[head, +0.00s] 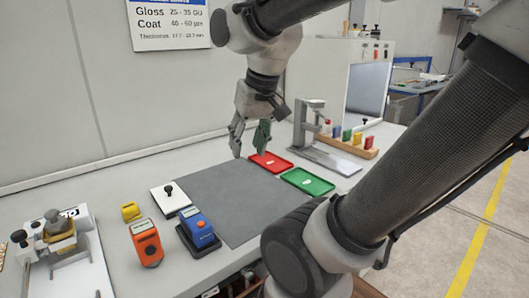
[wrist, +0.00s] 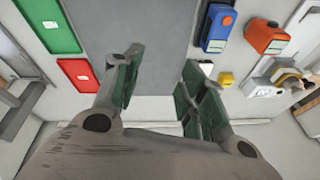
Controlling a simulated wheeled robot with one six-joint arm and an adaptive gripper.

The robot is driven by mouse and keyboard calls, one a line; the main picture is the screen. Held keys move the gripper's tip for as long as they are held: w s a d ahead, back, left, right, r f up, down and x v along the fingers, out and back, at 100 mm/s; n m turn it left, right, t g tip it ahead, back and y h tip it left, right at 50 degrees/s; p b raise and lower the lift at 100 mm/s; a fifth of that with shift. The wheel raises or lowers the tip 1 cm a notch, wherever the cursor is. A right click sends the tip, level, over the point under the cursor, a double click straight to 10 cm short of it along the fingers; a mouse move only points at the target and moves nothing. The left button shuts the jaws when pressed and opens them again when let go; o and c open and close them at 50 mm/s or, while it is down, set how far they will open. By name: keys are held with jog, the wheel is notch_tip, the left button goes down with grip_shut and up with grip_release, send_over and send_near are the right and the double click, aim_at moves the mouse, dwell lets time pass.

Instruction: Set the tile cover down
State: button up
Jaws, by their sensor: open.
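A white square plate with a black knob (head: 170,198), which looks like the tile cover, lies flat on the bench at the left edge of the grey mat. In the wrist view a small part of it (wrist: 206,68) shows, mostly hidden behind my right-hand finger. My gripper (head: 249,147) is open and empty, pointing down above the far part of the mat, to the right of the plate and apart from it. In the wrist view the fingers (wrist: 160,85) stand wide apart with nothing between them.
The grey mat (head: 225,198) is bare. Red (head: 270,162) and green (head: 307,181) trays lie to its right. A blue gauge (head: 197,228), an orange gauge (head: 146,243) and a yellow piece (head: 131,211) stand at the left. A stand (head: 312,130) and coloured block rack (head: 350,143) are behind.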

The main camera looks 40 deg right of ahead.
jog(key=s+n, duration=0.1)
jog(key=s+d+f+n, duration=0.1)
jog(key=s, duration=0.1)
jog(key=s+n, duration=0.1)
jog(key=shift+s+d+f+t, duration=0.2)
jog(key=shift+f+t, duration=0.1)
jog(key=shift+t, duration=0.1)
jog(key=shift+w, duration=0.1)
jog(key=shift+c, duration=0.3)
dwell(0.6)
